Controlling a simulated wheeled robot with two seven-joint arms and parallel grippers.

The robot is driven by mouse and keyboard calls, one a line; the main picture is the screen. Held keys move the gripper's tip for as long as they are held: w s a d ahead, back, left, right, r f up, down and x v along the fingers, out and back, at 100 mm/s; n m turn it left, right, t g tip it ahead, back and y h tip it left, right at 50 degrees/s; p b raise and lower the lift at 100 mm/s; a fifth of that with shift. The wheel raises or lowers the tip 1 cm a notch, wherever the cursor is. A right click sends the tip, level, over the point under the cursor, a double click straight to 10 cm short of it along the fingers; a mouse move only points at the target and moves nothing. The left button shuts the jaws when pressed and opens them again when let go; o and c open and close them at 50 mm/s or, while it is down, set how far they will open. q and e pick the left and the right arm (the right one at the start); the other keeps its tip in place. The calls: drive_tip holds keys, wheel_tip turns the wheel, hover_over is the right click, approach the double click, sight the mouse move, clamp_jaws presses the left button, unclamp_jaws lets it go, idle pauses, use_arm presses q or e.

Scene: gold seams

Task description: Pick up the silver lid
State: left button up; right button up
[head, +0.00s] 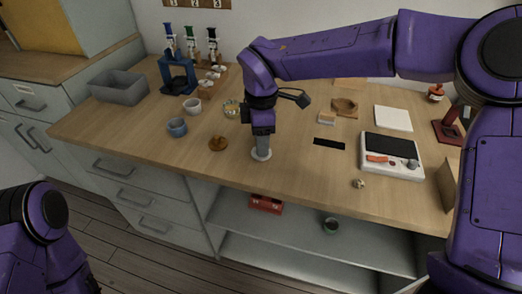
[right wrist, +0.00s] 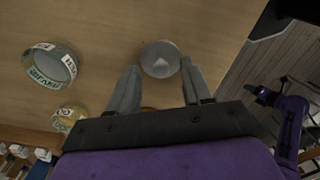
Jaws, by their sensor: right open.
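The silver lid (right wrist: 160,60) is a small round grey disc on the wooden counter. In the right wrist view it lies just beyond and between the fingertips. It also shows in the head view (head: 261,155), below the fingers. My right gripper (head: 262,148) points down over it from above. In the right wrist view its two grey fingers (right wrist: 160,76) are spread apart with nothing between them. Whether the fingertips touch the lid I cannot tell. Only part of my left arm shows at the lower left of the head view; its gripper is out of sight.
A brown piece (head: 218,143) and a blue-grey cup (head: 177,127) stand left of the lid. A white scale (head: 391,157), a black strip (head: 329,144) and a small nugget (head: 359,183) lie to the right. The counter's front edge is close by. A grey bin (head: 119,87) stands at far left.

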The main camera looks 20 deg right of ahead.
drive_tip(key=shift+f, duration=0.35)
clamp_jaws()
